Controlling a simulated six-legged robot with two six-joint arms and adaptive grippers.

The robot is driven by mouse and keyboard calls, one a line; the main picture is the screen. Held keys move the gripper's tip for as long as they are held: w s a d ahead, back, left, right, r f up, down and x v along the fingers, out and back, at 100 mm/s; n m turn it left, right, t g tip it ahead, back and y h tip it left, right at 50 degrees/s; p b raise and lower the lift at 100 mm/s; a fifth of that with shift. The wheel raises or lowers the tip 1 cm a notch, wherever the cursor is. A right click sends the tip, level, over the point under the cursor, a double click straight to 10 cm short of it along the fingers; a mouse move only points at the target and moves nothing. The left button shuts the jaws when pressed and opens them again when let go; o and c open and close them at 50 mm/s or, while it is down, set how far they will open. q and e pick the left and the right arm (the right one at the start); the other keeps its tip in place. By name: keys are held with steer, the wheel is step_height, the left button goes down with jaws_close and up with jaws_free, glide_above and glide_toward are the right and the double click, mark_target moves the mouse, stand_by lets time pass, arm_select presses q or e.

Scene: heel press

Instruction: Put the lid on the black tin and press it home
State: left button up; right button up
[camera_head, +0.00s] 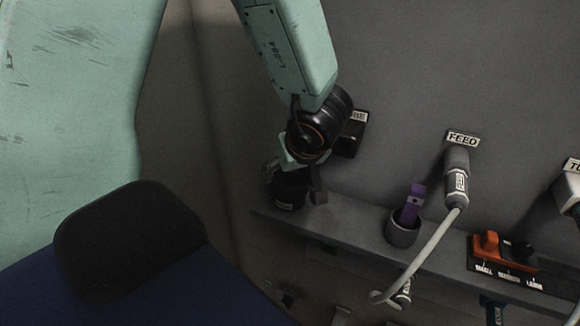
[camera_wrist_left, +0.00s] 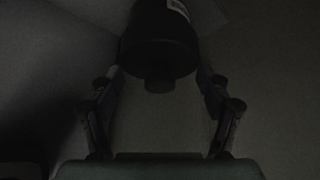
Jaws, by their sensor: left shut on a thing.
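The black tin (camera_head: 288,201) stands at the left end of the grey shelf in the head view, with a small pale label on its side. My left gripper (camera_head: 296,184) points down over it, its fingers around a black round thing. The left wrist view shows the dark lid (camera_wrist_left: 158,64) with a knob towards me, between the fingers of my left gripper (camera_wrist_left: 162,82). The tin with its white label (camera_wrist_left: 178,9) shows beyond the lid. It is too dark to tell whether the lid is fully seated. My right gripper is not in view.
On the shelf (camera_head: 345,224), a grey cup (camera_head: 402,232) holds a purple thing (camera_head: 413,203). A grey plug marked FEED (camera_head: 456,172) trails a pale cable (camera_head: 431,246) in front. An orange block (camera_head: 487,244) sits in a labelled rack to the right. A wall stands close left.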

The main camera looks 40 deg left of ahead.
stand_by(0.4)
arm_select(q)
steer(key=shift+f, duration=0.7)
stand_by(0.5)
steer(key=shift+s+d+f, duration=0.1)
stand_by(1.5)
steer(key=o, duration=0.9)
steer(key=shift+c, duration=0.2)
steer(key=shift+r+p, duration=3.65)
steer(key=shift+p, duration=0.95)
steer(key=shift+f, duration=0.2)
